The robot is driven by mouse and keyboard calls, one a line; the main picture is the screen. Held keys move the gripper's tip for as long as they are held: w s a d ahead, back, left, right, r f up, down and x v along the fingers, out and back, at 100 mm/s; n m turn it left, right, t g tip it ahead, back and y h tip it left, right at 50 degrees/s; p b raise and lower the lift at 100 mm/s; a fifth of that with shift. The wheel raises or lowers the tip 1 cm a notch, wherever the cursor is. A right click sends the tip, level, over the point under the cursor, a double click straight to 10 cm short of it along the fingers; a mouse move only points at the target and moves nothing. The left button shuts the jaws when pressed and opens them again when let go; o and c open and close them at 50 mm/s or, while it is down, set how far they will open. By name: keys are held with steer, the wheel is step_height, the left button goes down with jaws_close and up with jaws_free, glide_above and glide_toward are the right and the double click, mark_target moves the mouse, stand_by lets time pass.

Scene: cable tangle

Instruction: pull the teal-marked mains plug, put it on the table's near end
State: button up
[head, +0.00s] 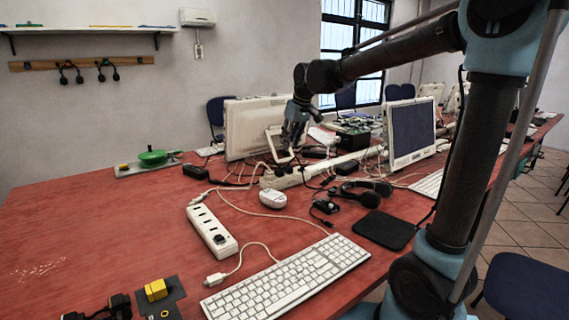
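My gripper (291,150) points down at the back middle of the red table (80,235), in front of the left monitor's stand. It is small and dark, and I cannot tell whether its fingers are open or hold anything. Just below it a long white power strip (330,166) runs back to the right, with dark plugs and tangled cables at its near end. I cannot make out a teal mark on any plug. A second white strip (207,225) lies nearer, with one dark plug (219,239) at its near end. The table's near end is at the bottom left.
A white keyboard (287,280), mouse (272,198), headphones (367,191) and black pad (385,230) lie in front. Two monitors (255,125) (411,130) stand behind. A yellow block (156,290) sits at the near edge.

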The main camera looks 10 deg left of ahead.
mark_target(281, 170)
steer(key=x, duration=1.4)
steer(key=shift+w+a+f, duration=0.1)
steer(key=shift+a+f, duration=0.05)
steer(key=shift+f, duration=0.15)
steer(key=c, duration=0.6)
jaws_close()
